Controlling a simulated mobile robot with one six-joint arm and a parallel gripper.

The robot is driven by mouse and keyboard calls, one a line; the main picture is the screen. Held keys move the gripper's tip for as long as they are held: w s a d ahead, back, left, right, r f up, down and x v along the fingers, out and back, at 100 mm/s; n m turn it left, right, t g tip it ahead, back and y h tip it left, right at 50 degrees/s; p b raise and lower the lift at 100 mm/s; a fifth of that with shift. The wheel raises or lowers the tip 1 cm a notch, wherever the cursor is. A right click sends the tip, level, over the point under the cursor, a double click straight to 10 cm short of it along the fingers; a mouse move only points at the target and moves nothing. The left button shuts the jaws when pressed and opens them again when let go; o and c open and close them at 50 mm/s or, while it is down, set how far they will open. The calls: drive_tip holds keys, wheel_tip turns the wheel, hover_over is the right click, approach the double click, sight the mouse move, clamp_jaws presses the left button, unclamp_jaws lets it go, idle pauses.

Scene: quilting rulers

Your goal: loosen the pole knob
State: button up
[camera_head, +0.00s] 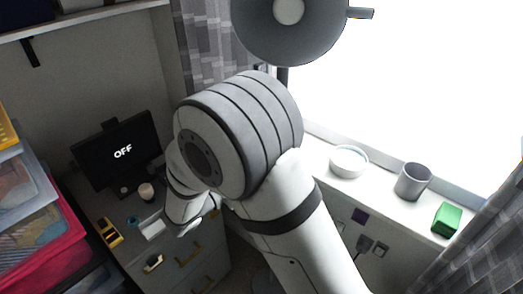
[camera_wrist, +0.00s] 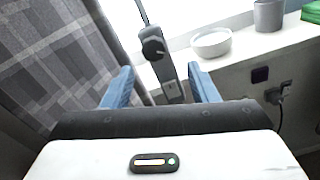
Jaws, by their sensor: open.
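The pole knob (camera_wrist: 153,46) is a dark, rounded knob on an upright stand pole (camera_wrist: 168,76) in the wrist view. A thinner rod rises above it, and the thicker grey pole runs below. My gripper (camera_wrist: 160,68) has two blue fingers, spread apart and empty. The knob appears between and beyond the fingertips, slightly left of centre, with no visible contact. In the head view, my arm hides the gripper and the knob. A large dark round lamp head (camera_head: 312,42) stands above my arm, with a short piece of pole (camera_head: 283,76) below it.
A windowsill at right carries a white bowl (camera_head: 348,161), a grey cup (camera_head: 412,182) and a green block (camera_head: 446,219). A grey checked curtain (camera_wrist: 50,50) hangs close at left in the wrist view. A desk with a monitor (camera_head: 117,151) stands at left.

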drive_tip(key=p+x, duration=0.1)
drive_tip(key=x, duration=0.6)
drive_tip(key=shift+w+a+p, duration=0.25)
drive_tip(key=shift+w+p, duration=0.05)
drive_tip(key=shift+w, duration=0.15)
drive_tip(key=shift+c, duration=0.4)
